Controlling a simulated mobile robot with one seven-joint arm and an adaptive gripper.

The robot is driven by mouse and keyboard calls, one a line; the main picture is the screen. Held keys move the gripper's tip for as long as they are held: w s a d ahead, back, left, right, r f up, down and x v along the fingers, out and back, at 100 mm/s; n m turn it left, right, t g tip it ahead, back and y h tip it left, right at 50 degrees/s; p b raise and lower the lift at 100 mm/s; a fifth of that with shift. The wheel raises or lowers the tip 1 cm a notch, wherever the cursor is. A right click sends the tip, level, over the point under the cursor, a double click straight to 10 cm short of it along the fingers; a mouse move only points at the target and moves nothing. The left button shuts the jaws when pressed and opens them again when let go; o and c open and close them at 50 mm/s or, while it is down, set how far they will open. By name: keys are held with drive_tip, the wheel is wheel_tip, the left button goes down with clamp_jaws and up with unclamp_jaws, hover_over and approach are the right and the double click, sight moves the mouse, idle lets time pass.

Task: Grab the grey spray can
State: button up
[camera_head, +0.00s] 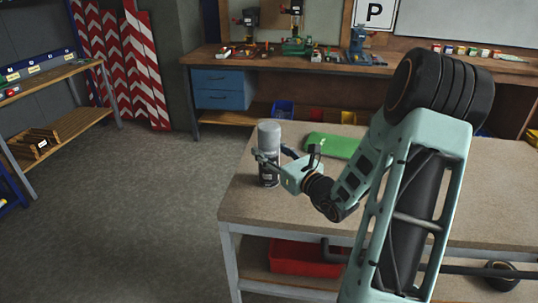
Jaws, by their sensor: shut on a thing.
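The grey spray can (269,136) stands upright near the left end of the table, with a dark lower body and a pale label near its base. My gripper (268,159) reaches it from the right and is shut on its middle. The fingers cover part of the can's body. The can's base appears at the level of the tabletop; I cannot tell whether it touches.
A green case (333,145) lies on the table (246,196) just behind my gripper. A red bin (300,258) sits on the shelf below. A workbench (240,61) with drill presses stands behind. The floor to the left is clear.

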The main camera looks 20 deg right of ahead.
drive_tip(key=shift+r, duration=0.2)
drive_tip(key=shift+r, duration=0.55)
drive_tip(key=s+a+r, duration=0.1)
drive_tip(key=s+r, duration=1)
drive_tip(key=s, duration=0.3)
drive_tip(key=shift+a+r+p, duration=0.25)
drive_tip(key=shift+a+p, duration=0.05)
